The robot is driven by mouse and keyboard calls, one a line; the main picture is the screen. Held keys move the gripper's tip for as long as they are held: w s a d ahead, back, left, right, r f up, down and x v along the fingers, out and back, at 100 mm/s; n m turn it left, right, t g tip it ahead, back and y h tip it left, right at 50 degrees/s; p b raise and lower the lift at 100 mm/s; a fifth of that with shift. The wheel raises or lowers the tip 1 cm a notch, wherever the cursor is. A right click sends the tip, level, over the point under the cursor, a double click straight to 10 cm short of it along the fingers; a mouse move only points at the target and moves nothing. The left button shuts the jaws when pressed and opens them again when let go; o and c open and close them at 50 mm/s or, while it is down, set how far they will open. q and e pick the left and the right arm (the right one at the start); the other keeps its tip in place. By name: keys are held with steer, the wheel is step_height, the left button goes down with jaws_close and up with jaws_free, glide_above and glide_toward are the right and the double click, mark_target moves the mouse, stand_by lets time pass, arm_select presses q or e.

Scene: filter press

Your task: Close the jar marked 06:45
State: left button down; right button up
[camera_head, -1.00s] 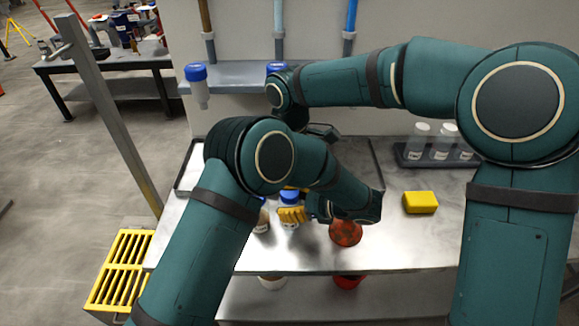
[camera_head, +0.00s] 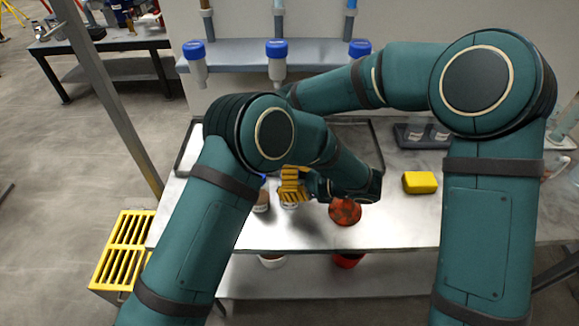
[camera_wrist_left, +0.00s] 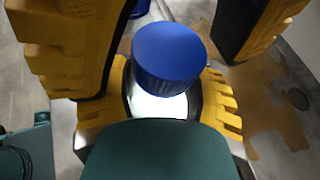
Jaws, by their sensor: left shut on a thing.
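A jar (camera_head: 290,206) stands on the steel table in the head view, largely covered by yellow fingers; I cannot read its label. In the left wrist view its blue lid (camera_wrist_left: 168,55) sits over the bright white jar body (camera_wrist_left: 158,106). I cannot tell how tight the lid is. My left gripper (camera_wrist_left: 160,108) is shut around the jar body, below the lid. Two more yellow-padded fingers, my right gripper's (camera_wrist_left: 170,35), stand apart on either side of the lid with gaps. In the head view my left arm hides most of that gripper.
A second jar (camera_head: 262,200) stands close on the left. Blue-topped vessels (camera_head: 277,60) hang along the shelf behind. The table front is clear.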

steer(key=c, duration=1.3)
steer(key=m, duration=0.3)
jaws_close()
steer(key=o, duration=1.2)
jaws_free()
steer(key=shift+o, duration=0.2)
